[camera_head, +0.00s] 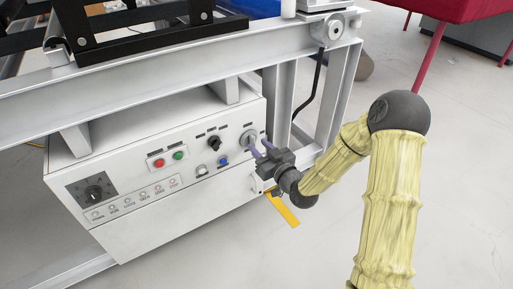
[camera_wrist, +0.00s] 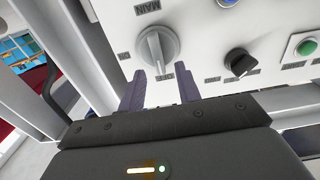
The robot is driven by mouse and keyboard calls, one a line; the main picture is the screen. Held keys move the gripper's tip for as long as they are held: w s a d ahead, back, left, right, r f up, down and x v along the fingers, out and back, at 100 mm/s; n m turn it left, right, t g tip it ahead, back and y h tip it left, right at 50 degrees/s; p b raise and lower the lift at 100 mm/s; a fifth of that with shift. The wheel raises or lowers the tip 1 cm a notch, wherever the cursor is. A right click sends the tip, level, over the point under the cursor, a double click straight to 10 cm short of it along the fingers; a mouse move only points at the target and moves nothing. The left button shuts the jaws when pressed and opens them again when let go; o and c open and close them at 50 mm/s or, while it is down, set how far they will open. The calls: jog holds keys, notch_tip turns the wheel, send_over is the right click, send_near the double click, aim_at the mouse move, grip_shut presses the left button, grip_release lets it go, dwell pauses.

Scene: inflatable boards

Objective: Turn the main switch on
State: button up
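The main switch (camera_head: 248,139) is a round grey rotary knob with a raised grip bar, at the upper right of the white control panel. In the wrist view the switch (camera_wrist: 157,48) sits just beyond my fingertips, beside a "MAIN" label that appears upside down. My gripper (camera_head: 260,147) is at the panel's right side, close to the switch. Its two purple fingers are apart, and the gap between them (camera_wrist: 160,80) in the wrist view lines up with the lower end of the grip bar. I cannot tell whether the fingers touch the knob.
The panel also has a black selector (camera_head: 214,143), a red button (camera_head: 159,163), a green button (camera_head: 179,155), a blue button (camera_head: 223,161) and a large black dial (camera_head: 94,192). A metal frame (camera_head: 150,80) runs above.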

aim_at(251, 141)
jog(key=shift+b+x, duration=0.3)
jog(key=shift+x, duration=1.05)
grip_shut()
